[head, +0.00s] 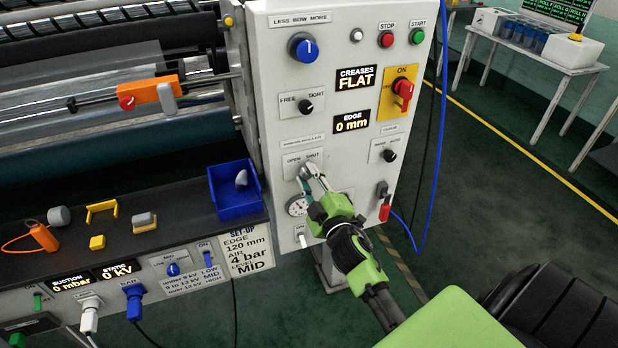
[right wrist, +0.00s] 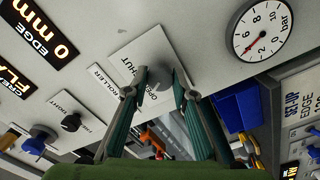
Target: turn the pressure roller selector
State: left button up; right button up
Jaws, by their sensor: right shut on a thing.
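The pressure roller selector is a small grey knob (right wrist: 160,77) on a white plate (head: 292,165) marked OPEN and SHUT, on the front of the pale control panel. My right gripper (head: 311,178) reaches it from below right in the head view. In the right wrist view its two fingers (right wrist: 161,88) stand on either side of the knob and are shut on it. The fingers hide much of the knob, so I cannot tell which mark it points to. My left gripper is not in view.
A pressure gauge (head: 297,206) sits just below the selector. The FREE/TIGHT knob (head: 305,106) is above it, and another black knob (head: 389,155) is to the right. A red-handled part (head: 384,211) and blue cable (head: 428,150) are at the panel's right edge. A blue bin (head: 238,206) stands left.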

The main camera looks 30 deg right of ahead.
dwell(0.5)
jog(key=o, duration=1.1)
jog(key=v, duration=1.2)
jog(key=shift+f, duration=0.15)
